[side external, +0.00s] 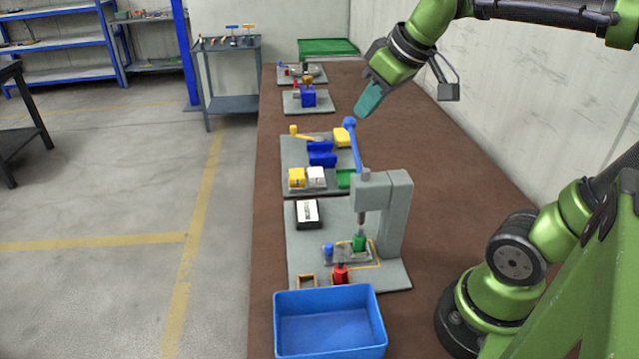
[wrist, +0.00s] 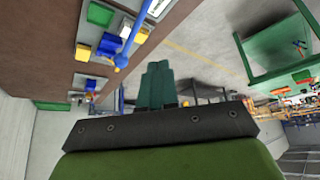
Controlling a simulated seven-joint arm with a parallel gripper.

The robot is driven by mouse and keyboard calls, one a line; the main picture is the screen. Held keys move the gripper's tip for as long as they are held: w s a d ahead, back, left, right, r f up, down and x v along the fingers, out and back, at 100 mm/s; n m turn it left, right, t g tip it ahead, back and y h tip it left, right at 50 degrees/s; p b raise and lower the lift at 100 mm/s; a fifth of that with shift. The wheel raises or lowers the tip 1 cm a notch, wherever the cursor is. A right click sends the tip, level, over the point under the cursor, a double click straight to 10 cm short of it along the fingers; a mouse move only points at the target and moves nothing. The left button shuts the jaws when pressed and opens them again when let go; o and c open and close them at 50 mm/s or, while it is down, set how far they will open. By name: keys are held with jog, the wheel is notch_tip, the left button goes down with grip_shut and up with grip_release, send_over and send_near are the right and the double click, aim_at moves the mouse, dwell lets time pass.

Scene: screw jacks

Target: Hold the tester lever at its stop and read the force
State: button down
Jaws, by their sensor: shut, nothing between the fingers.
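The tester (side external: 396,215) is a grey press on a grey base plate. Its blue lever (side external: 356,148) points up and slightly left, with a round knob on top. A green jack (side external: 359,242) stands under the press spindle. A small dark box with a white face (side external: 307,213), possibly the force readout, lies on the plate; its text is too small to read. My gripper (side external: 363,112) is shut and empty, just up and right of the knob. In the wrist view the closed teal fingers (wrist: 157,75) are right of the blue knob (wrist: 121,61), with a gap between.
A blue bin (side external: 330,320) stands in front of the plate, near a red jack (side external: 341,274). A blue jack (side external: 328,249) is beside the green one. Behind are plates with yellow, white and blue blocks (side external: 320,153). The brown bench top (side external: 440,150) is clear at right.

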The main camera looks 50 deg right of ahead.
jog(key=shift+w+d+r+n+g+h, duration=0.15)
jog(key=shift+d+r+n, duration=0.35)
jog(key=shift+r+n, duration=0.5)
jog(key=shift+w+d+r+n+g+h, duration=0.15)
jog(key=shift+d+r+n, duration=0.4)
jog(key=shift+n, duration=0.7)
jog(key=shift+d+r+n+g+h, duration=0.15)
jog(key=shift+d+r+n, duration=0.25)
jog(key=shift+r+n, duration=0.65)
jog(key=shift+f, duration=0.25)
send_over(354, 137)
jog(key=s+a, duration=0.1)
jog(key=a, duration=0.1)
notch_tip(354, 137, down, 9)
jog(key=shift+d+f, duration=0.1)
jog(key=shift+f, duration=0.1)
jog(key=shift+w+d+f, duration=0.25)
jog(key=shift+d, duration=0.2)
jog(key=shift+w+d+f, duration=0.25)
jog(key=shift+d, duration=0.2)
jog(key=shift+w+d+f, duration=0.3)
jog(key=shift+d, duration=0.1)
